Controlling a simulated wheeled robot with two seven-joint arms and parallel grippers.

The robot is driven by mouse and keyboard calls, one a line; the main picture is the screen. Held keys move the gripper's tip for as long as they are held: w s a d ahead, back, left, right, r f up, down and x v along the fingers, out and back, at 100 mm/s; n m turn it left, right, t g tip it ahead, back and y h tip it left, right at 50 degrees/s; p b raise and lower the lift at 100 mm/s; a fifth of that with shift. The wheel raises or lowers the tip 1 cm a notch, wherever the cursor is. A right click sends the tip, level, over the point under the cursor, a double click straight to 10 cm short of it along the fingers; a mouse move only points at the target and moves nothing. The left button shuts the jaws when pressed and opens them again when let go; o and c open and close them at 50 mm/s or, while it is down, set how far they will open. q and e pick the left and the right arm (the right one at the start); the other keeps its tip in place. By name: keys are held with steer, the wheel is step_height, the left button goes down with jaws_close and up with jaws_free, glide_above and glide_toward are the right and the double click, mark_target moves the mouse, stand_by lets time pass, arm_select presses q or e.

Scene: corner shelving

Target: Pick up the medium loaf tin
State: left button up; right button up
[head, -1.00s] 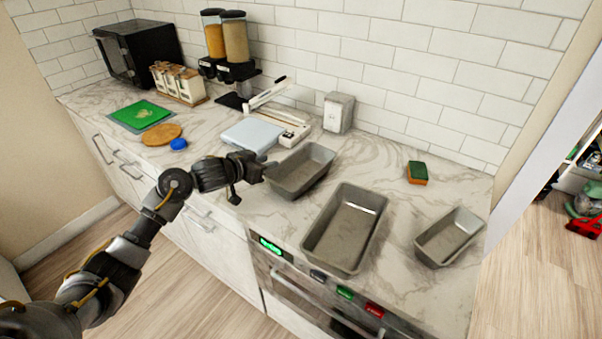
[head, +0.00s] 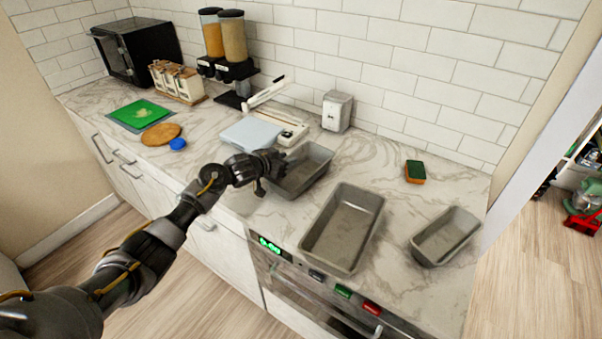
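Three grey loaf tins stand on the marble counter. The medium loaf tin (head: 313,172) is the left one, upright and empty-looking. The largest tin (head: 343,229) is in the middle and the smallest tin (head: 446,237) is at the right. My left gripper (head: 277,167) is at the left side of the medium tin and covers part of its left wall. I cannot tell whether its fingers touch the tin or how far apart they are. My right gripper is not in view.
A pale blue scale-like box (head: 250,133) lies close behind my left gripper. A blue lid (head: 178,144) and a round wooden board (head: 161,134) lie further left. A sponge (head: 415,172) lies at the back right. Bare counter separates the middle and right tins.

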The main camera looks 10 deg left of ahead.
arm_select(q)
steer(key=shift+c, duration=0.2)
jaws_close()
steer(key=shift+s+f, duration=0.1)
stand_by(1.1)
